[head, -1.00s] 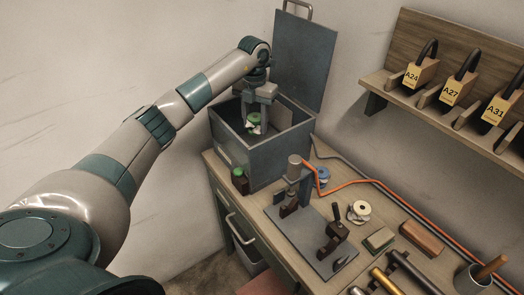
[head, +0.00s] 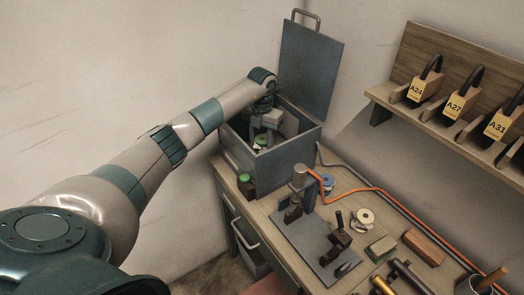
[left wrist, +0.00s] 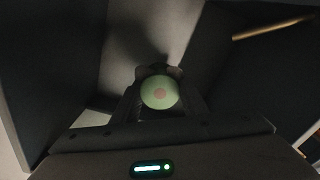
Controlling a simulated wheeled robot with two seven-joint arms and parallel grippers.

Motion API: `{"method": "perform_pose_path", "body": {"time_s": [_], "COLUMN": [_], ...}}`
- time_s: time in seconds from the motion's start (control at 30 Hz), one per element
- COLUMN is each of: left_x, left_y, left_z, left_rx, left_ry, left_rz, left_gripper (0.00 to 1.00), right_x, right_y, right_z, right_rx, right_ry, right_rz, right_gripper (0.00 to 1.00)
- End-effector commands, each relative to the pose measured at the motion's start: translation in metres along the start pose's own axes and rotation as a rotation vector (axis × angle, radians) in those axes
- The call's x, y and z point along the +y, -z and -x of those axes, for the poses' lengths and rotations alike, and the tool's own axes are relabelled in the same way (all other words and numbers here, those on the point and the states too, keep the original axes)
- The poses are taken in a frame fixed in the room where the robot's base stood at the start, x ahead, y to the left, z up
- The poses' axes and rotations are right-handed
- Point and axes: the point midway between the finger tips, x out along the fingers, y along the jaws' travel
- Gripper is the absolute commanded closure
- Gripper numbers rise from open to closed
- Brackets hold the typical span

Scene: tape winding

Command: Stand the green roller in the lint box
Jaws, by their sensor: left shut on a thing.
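The green roller (head: 261,140) is inside the open grey lint box (head: 288,160). In the left wrist view its round pale-green end with a pinkish centre (left wrist: 160,92) faces the camera between the fingers. My left gripper (head: 262,136) reaches down into the box and is shut on the roller. The roller looks roughly upright in the grip. The box wall hides its lower end, so I cannot tell whether it touches the floor of the box. My right gripper is not in view.
The box lid (head: 310,65) stands open at the back. A dark green-topped object (head: 246,185) stands on the bench outside the box. A metal fixture plate (head: 312,245) is in front. A shelf with tagged blocks (head: 455,105) is at the right.

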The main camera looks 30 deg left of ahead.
Motion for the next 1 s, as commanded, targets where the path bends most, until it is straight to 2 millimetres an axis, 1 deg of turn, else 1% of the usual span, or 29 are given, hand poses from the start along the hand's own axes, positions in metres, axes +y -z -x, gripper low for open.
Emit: {"method": "perform_pose_path", "body": {"time_s": [0.17,0.5,0.93,0.97,1.0], "left_x": [0.000,0.000,0.000,0.000,0.000], "left_y": [0.000,0.001,0.000,0.000,0.000], "left_z": [-0.002,-0.035,-0.041,-0.041,-0.040], "left_rx": [0.001,0.002,0.000,0.000,0.000], "left_ry": [0.000,0.001,0.000,0.000,0.000], "left_rz": [0.000,0.001,0.001,0.001,0.001], "left_gripper": [0.83,0.83,0.83,0.58,0.49], "right_x": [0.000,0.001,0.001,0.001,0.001], "right_y": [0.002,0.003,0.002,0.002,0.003], "right_z": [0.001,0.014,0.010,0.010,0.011], "right_rx": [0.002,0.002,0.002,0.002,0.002], "right_ry": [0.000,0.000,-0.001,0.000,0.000], "right_rz": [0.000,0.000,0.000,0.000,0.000], "right_gripper": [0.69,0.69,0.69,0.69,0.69]}}
